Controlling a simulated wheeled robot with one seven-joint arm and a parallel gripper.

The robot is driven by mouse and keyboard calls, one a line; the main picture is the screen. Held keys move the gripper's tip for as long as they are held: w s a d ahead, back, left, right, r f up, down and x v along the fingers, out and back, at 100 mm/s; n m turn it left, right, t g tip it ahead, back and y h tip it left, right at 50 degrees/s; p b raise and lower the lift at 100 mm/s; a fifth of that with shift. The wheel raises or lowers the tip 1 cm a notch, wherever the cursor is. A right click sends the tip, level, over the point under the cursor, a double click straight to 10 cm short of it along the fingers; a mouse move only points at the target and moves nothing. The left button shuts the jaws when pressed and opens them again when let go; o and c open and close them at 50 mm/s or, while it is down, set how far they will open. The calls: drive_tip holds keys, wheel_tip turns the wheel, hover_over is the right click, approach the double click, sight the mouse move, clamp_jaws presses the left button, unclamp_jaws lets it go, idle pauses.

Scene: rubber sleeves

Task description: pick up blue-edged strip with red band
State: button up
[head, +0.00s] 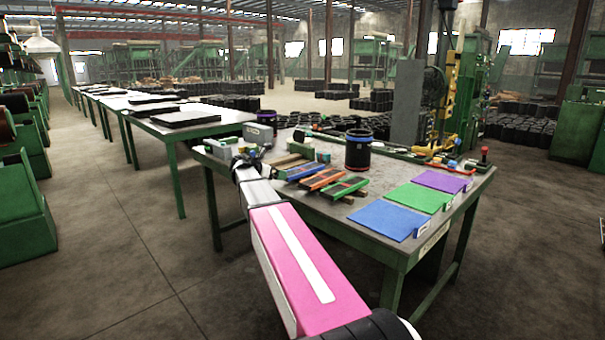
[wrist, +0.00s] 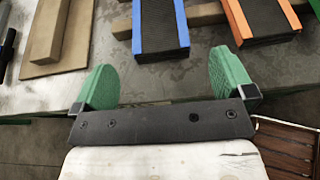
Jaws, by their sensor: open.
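The blue-edged strip (head: 300,172) lies on the table among other strips in the head view. In the wrist view the strip (wrist: 160,27) has a dark ribbed middle between two blue edges, and its near end points at my gripper. Its far part is cut off by the top of the picture, and I cannot make out a red band. My gripper (wrist: 163,65) is open and empty, with its two green fingers spread apart. The strip's near end lies just beyond the gap between the fingertips, and neither finger touches it.
An orange-edged strip (wrist: 258,18) lies just right of the blue-edged one. A green-edged strip (head: 345,187) lies beyond it. A tan wooden piece (wrist: 52,32) is on the left. Blue (head: 388,220), green (head: 420,197) and purple (head: 441,181) mats lie at the right. A black cylinder (head: 358,152) stands behind.

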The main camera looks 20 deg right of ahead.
drive_tip(key=x, duration=0.7)
drive_tip(key=shift+w+d+f, duration=0.15)
drive_tip(key=shift+d+f, duration=0.05)
drive_tip(key=shift+f, duration=0.1)
drive_tip(key=c, duration=0.9)
